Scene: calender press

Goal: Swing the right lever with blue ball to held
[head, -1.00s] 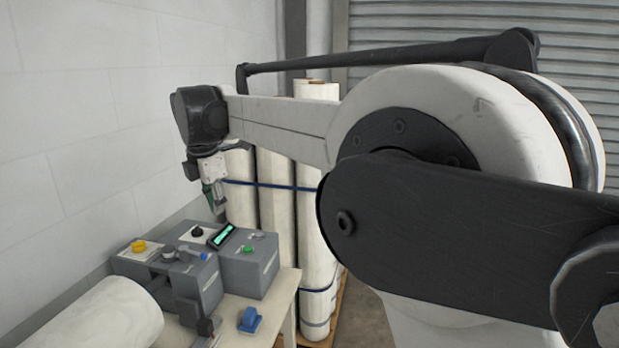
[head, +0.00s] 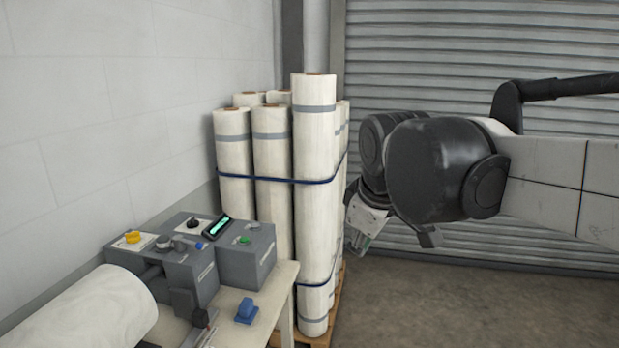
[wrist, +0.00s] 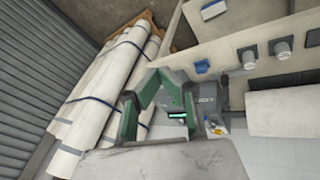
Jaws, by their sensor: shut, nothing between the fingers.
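The blue ball (head: 199,246) of the right lever shows in the head view on the front of the grey control box (head: 190,270). It is small there, and the lever's exact angle is hard to tell. My gripper (head: 361,243) is well to the right of the box and apart from it, in front of the shutter. Its green fingers also show in the wrist view (wrist: 166,85), shut and empty. In the wrist view the control box lies beyond the fingers, partly hidden by them, and I cannot make out the blue ball.
A yellow knob (head: 133,237), a lit display (head: 219,226) and a green button (head: 244,240) are on the boxes. A blue block (head: 246,311) sits on the table. A large white roll (head: 95,308) lies at left. Strapped upright rolls (head: 313,200) stand behind. Floor at right is clear.

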